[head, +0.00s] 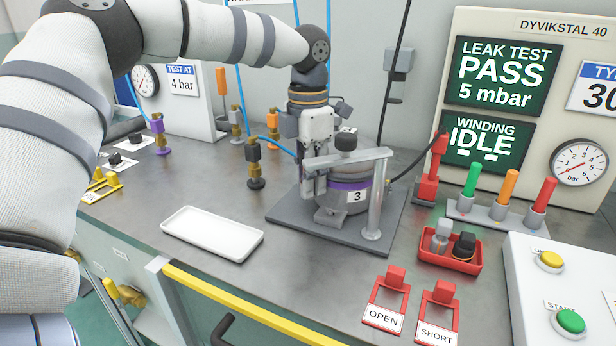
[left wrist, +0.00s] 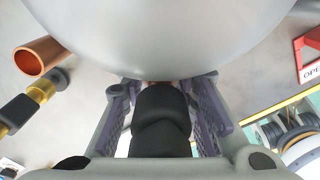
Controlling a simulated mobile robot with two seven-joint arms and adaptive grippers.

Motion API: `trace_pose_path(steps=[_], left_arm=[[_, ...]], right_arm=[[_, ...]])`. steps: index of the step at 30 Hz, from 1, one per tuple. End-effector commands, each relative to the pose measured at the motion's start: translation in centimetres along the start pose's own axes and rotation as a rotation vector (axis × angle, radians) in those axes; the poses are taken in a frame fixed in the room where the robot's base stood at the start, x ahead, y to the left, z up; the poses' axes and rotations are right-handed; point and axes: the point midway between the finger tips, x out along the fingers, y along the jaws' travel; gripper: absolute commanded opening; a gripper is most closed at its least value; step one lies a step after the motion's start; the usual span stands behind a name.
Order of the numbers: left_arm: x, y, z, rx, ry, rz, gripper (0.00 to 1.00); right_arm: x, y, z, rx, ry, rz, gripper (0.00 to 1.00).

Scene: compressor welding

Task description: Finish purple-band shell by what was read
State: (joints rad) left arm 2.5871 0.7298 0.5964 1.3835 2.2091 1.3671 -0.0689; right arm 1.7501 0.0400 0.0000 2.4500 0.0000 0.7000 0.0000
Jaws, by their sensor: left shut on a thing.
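The purple-band shell (head: 345,197), marked 3, stands upright on a dark base plate (head: 290,217) under a grey clamp bar. A black knob (head: 346,142) shows above the bar. My left gripper (head: 318,192) points down at the shell's left side. In the left wrist view it is shut on a black rounded piece (left wrist: 160,115), close to the pale curved surface of the shell (left wrist: 160,35). What this piece joins is hidden. The panel's upper screen (head: 502,75) reads LEAK TEST PASS 5 mbar; the lower screen (head: 487,142) reads WINDING IDLE. My right gripper is not in view.
A white tray (head: 212,250) lies empty at left front. A red bin (head: 450,262) holds a grey and a black piece. Red OPEN (head: 386,303) and SHORT (head: 437,312) stands are at the front. Green, orange and red pegs stand in a rack (head: 500,215) by the button box.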

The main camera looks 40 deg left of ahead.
Motion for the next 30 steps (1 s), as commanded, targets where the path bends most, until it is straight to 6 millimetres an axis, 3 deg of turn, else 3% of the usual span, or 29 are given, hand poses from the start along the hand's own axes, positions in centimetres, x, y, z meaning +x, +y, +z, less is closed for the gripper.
trace_pose_path(steps=[17,30], left_arm=[[-1.1,0.1,0.1,-0.002,-0.004,0.002,0.0],[-5.3,0.1,0.1,-0.002,-0.007,0.004,0.0]], right_arm=[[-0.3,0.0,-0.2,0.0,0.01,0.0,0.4],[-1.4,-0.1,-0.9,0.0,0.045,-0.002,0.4]])
